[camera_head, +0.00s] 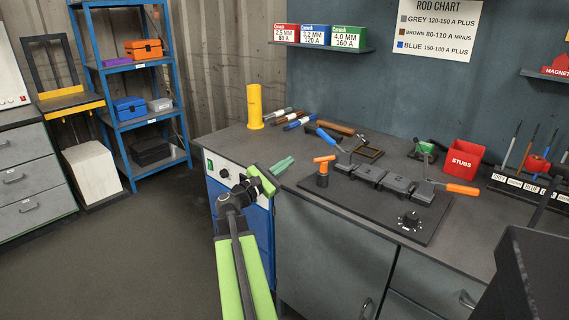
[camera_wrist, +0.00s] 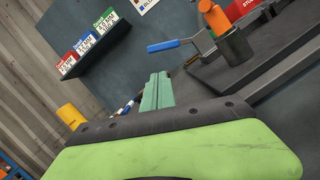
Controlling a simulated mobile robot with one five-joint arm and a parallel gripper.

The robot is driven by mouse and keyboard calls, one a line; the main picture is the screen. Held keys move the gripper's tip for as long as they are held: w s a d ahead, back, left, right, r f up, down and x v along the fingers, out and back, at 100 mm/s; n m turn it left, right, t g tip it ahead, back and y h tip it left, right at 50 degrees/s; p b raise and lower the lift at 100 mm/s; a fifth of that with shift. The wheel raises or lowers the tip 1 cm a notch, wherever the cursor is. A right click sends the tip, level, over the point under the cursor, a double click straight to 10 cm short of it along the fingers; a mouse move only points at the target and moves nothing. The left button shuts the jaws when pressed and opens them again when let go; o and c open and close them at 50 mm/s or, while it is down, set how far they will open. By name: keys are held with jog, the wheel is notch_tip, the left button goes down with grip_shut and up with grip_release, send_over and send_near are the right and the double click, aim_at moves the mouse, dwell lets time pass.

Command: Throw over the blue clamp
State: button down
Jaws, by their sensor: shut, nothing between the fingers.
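The blue clamp is a toggle clamp whose lever has a blue handle (camera_head: 328,138); the lever slants up to the left from the left end of the dark fixture on the bench. The blue handle also shows in the wrist view (camera_wrist: 170,45), beyond and slightly right of my fingertips. My gripper (camera_head: 284,164), with pale green fingers, is near the bench's left front part, left of the clamp and apart from it. In the wrist view my gripper (camera_wrist: 157,92) has its fingers together with nothing between them.
An orange T-handle (camera_head: 323,159) on a dark post stands in front of the clamp. A second lever with an orange handle (camera_head: 462,189) lies to the right. A yellow cylinder (camera_head: 254,106) and several rods are behind my gripper. A red stubs bin (camera_head: 462,157) stands farther right.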

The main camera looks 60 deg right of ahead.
jog(key=p+x, duration=0.2)
jog(key=x, duration=1.1)
jog(key=shift+d+r+p, duration=0.1)
jog(key=shift+d+p, duration=0.2)
jog(key=shift+p, duration=0.05)
jog(key=shift+s+d, duration=0.25)
jog(key=shift+d, duration=0.15)
jog(key=shift+s+d, duration=0.1)
jog(key=shift+d, duration=0.2)
jog(key=shift+a+r, duration=0.25)
jog(key=shift+a, duration=0.05)
jog(key=r+m+p, duration=0.2)
jog(key=p, duration=0.1)
notch_tip(320, 180, up, 6)
jog(key=m+g+y+p, duration=0.1)
jog(key=m+y+p, duration=0.2)
jog(key=m+p, duration=0.8)
send_over(328, 139)
jog(key=s+a, duration=0.3)
jog(key=shift+d+m+b, duration=0.2)
jog(key=shift+m+b, duration=0.1)
jog(key=shift+b, duration=0.05)
